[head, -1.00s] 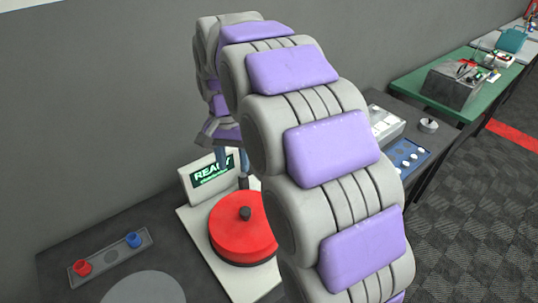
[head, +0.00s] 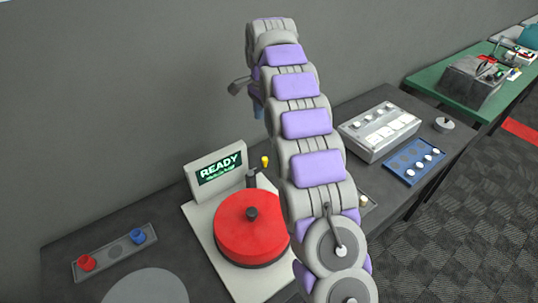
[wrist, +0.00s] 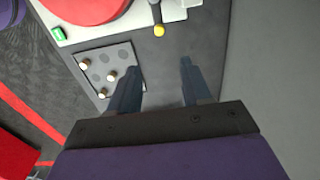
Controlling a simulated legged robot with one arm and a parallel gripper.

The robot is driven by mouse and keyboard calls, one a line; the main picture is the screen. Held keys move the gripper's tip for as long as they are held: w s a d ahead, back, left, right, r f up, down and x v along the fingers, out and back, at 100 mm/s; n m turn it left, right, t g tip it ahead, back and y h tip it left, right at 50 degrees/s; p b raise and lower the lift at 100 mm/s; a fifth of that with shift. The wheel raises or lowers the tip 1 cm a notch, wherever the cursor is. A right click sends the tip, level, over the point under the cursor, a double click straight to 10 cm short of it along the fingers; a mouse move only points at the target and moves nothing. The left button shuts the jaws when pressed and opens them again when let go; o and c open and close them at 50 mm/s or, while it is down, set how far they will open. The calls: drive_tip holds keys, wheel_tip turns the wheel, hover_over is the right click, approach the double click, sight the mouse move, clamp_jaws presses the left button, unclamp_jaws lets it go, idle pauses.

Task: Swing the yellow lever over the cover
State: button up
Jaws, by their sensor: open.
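The red round cover (head: 252,228) sits on a white base plate, with a dark knob standing at its middle. The yellow lever (head: 265,161) shows as a small yellow tip just behind the plate, right of the READY display. In the wrist view the yellow lever's tip (wrist: 159,30) ends a short grey arm at the plate's edge, and the red cover (wrist: 90,8) is at the top left. My gripper (wrist: 159,68) is open and empty, its fingers apart, with the yellow tip ahead of the gap. In the head view my arm mostly hides the gripper.
The READY display (head: 218,170) stands at the plate's back left. A grey tray (head: 115,250) with red and blue cups lies left. A grey panel with pale pegs (wrist: 107,70) lies beside the plate. A control box (head: 378,130) and blue tray (head: 413,160) are right. A wall rises behind.

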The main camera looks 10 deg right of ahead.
sight(264, 158)
wheel_tip(264, 158, down, 17)
drive_tip(key=b, duration=0.3)
drive_tip(key=shift+f, duration=0.15)
drive_tip(key=shift+c, duration=0.4)
clamp_jaws()
idle(0.4)
